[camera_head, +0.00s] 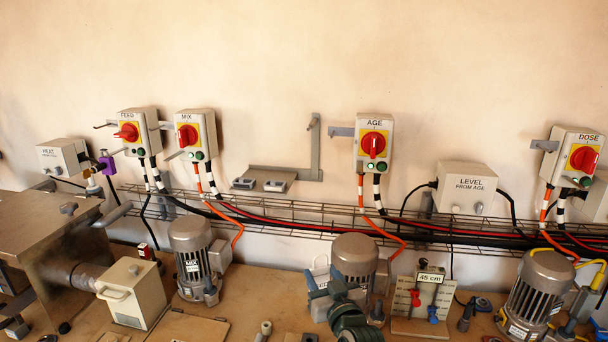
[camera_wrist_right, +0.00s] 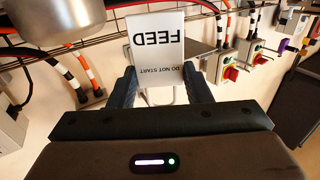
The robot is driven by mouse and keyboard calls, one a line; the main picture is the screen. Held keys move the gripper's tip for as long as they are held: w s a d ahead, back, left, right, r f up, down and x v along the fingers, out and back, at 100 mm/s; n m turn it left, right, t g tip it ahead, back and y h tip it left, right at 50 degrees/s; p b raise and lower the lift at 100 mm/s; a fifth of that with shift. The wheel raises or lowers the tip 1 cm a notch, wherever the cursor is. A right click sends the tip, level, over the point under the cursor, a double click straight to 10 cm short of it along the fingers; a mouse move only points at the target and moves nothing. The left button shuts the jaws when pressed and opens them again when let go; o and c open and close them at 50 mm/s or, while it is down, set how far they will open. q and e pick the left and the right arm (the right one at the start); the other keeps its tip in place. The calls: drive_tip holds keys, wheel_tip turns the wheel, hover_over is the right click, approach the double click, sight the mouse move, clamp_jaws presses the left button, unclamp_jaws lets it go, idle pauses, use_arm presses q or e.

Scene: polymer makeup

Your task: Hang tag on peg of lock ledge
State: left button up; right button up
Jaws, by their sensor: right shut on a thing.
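The white tag (camera_wrist_right: 158,48) reads FEED and DO NOT START, upside down in the right wrist view. My right gripper (camera_wrist_right: 160,88) is shut on it, with dark fingers on both sides. In the head view my right gripper (camera_head: 326,281) is low in front of a grey motor, and the tag (camera_head: 320,274) shows as a pale piece partly hidden by the fingers. The grey lock ledge (camera_head: 300,172) is on the wall, above and left of the gripper and apart from the tag. Its post rises at the right to a short peg (camera_head: 313,120). My left gripper is not in view.
Two padlock-like blocks (camera_head: 275,186) sit at the ledge's front. A wire cable tray (camera_head: 300,212) runs along the wall below it. FEED (camera_head: 127,131), MIX (camera_head: 188,134) and AGE (camera_head: 374,144) switch boxes flank the ledge. Motors stand on the bench. The wall above is clear.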

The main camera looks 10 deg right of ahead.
drive_tip(key=w+r+p, duration=0.2)
drive_tip(key=w+r, duration=0.3)
drive_tip(key=r, duration=0.4)
drive_tip(key=w+a+r+p, duration=0.1)
drive_tip(key=w+r+p, duration=0.2)
drive_tip(key=w+r, duration=0.35)
drive_tip(key=w+r+p, duration=0.2)
drive_tip(key=w+r, duration=0.1)
drive_tip(key=r, duration=0.7)
drive_tip(key=w+d+f, duration=0.1)
drive_tip(key=w+d, duration=0.2)
drive_tip(key=w, duration=0.5)
drive_tip(key=shift+w+d+f, duration=0.15)
drive_tip(key=shift+w+f, duration=0.1)
drive_tip(key=o, duration=1)
drive_tip(key=shift+o, duration=0.2)
